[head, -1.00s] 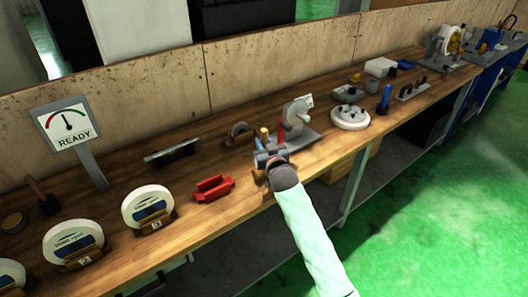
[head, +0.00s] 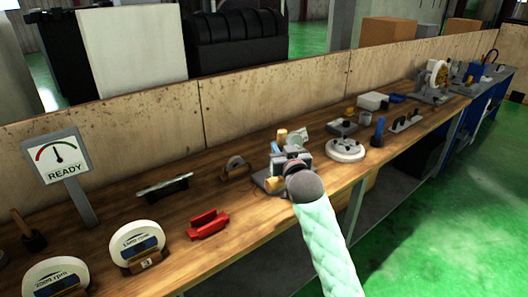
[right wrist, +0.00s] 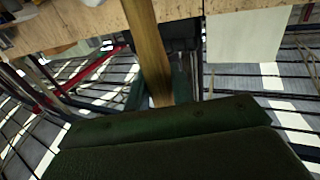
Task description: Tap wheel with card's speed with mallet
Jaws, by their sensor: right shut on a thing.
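My right gripper (head: 288,163) is shut on a light wooden handle, which runs through the middle of the right wrist view (right wrist: 150,50). The mallet's head cannot be made out. The gripper is above the bench, in front of a grey fixture that it mostly hides. Two white grinding wheels with blue-and-yellow labels stand on brown blocks at the front left: one wheel (head: 137,241) and a second wheel (head: 58,278), cut by the bottom edge. Their label text is too small to read surely. No speed card can be read. My left gripper is not in view.
A READY gauge sign (head: 57,160) stands at the left of the wooden bench.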

